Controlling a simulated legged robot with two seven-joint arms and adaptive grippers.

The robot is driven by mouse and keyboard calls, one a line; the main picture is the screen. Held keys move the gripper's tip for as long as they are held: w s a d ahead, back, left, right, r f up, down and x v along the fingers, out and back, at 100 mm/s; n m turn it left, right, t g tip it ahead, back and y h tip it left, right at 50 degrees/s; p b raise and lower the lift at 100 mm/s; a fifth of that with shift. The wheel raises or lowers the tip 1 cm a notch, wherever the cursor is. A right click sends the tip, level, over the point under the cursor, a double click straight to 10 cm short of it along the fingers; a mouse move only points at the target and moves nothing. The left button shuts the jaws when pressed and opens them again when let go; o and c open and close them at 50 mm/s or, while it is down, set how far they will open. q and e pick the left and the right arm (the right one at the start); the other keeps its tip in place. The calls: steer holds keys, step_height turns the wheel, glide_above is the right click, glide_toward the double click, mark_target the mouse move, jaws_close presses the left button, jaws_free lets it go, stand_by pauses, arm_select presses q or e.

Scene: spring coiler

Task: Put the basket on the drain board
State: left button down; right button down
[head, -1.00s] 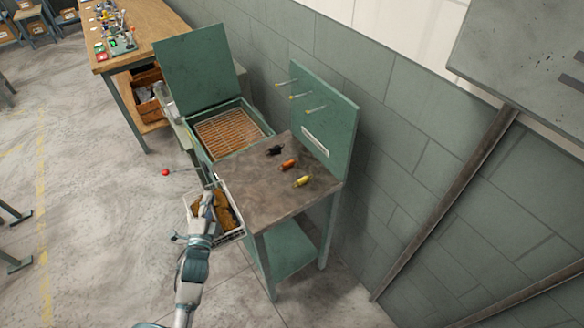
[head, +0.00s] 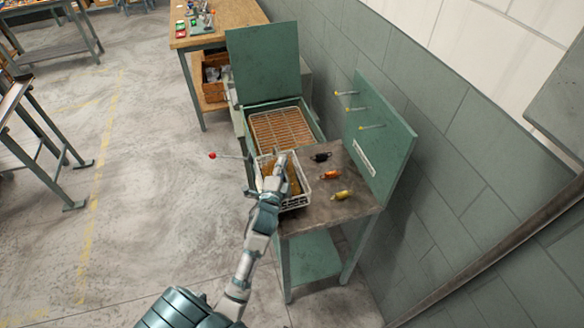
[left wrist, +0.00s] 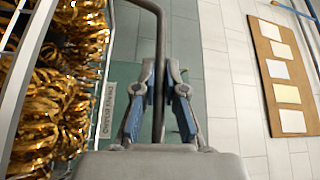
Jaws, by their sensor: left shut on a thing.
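The white wire basket (head: 296,203) holds golden-brown coiled springs. My left gripper (head: 279,168) is shut on its dark bar handle (left wrist: 158,60), and the handle runs between the fingers (left wrist: 158,90) in the left wrist view. The basket's golden contents (left wrist: 60,90) fill the left of that view. In the head view the basket overlaps the left edge of the drain board (head: 335,208), a brown-grey top on a green stand. I cannot tell whether it touches the top. My arm hides part of the basket. My right gripper is not in view.
A black item (head: 321,157), an orange item (head: 302,175) and a yellow item (head: 342,195) lie on the board. A green panel with pegs (head: 385,135) stands behind. An open-lidded green tank with a brown rack (head: 280,132) adjoins it. A red-knobbed rod (head: 213,156) sticks out left.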

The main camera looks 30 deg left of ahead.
mark_target(289, 172)
arm_select(q)
steer(key=shift+w+d, duration=0.25)
steer(key=shift+w, duration=0.35)
steer(key=shift+w+d, duration=0.2)
steer(key=shift+w, duration=0.4)
steer(key=shift+w+f, duration=0.15)
steer(key=shift+w, duration=0.1)
steer(key=shift+w+a+f, duration=0.1)
steer(key=shift+a+f, duration=0.1)
steer(key=shift+f, duration=0.05)
step_height(289, 172, down, 3)
steer(key=shift+a+r+b, duration=0.15)
steer(key=shift+r+b, duration=0.05)
steer(key=shift+b, duration=0.1)
steer(key=shift+f, duration=0.25)
steer(key=shift+d, duration=0.5)
steer(key=c, duration=1.6)
jaws_free()
steer(key=shift+f, duration=0.15)
steer(key=o, duration=0.4)
steer(key=shift+c, duration=0.2)
steer(key=shift+a, duration=0.25)
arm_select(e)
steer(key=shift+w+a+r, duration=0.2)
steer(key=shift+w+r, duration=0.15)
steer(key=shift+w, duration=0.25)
